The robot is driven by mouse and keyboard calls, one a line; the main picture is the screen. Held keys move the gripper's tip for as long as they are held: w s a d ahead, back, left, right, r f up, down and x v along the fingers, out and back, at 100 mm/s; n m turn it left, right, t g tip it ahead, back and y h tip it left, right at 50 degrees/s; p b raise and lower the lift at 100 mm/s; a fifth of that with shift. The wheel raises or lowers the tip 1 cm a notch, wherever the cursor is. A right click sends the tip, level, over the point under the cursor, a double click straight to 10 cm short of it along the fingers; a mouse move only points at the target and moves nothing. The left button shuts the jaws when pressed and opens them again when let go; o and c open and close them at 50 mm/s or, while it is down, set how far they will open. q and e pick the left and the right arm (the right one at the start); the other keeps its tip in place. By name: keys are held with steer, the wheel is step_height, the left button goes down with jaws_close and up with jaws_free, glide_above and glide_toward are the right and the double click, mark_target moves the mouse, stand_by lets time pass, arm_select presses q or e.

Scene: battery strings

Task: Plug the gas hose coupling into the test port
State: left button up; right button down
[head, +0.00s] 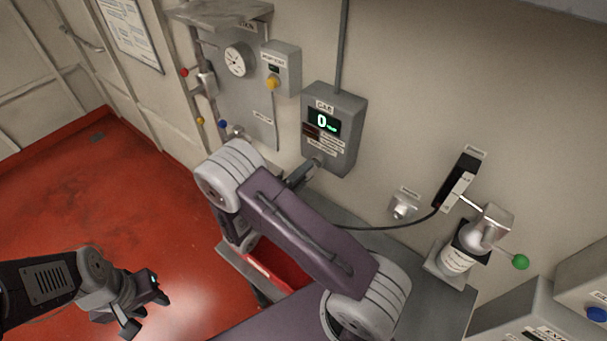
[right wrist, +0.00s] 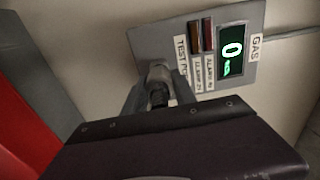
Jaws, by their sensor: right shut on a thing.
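The grey gas detector box (head: 335,118) is on the wall, its green display reading 0. Its test port (right wrist: 159,72) is a pale grey round fitting at the box's edge beside the "TEST PORT" label. My right gripper (right wrist: 158,92) is shut on the dark hose coupling (right wrist: 159,96), which is in line with the port and appears to meet it. I cannot tell whether it is seated. In the head view my right gripper (head: 303,173) is just below the box. The dark hose (head: 400,224) runs right from behind my arm. My left gripper (head: 146,311) is open and empty over the floor.
A black holder (head: 457,182) and a small wall fitting (head: 403,205) are to the right. A red bin (head: 275,267) is below my right arm. The red floor at left is clear.

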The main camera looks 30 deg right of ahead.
steer(key=shift+w+d, duration=0.15)
steer(key=shift+d, duration=0.15)
steer(key=c, duration=0.9)
jaws_free()
steer(key=shift+a+f, duration=0.1)
steer(key=shift+a, duration=0.3)
steer(key=b+v, duration=0.3)
steer(key=v, duration=0.5)
steer(key=shift+s+a, duration=0.1)
steer(key=shift+s, duration=0.15)
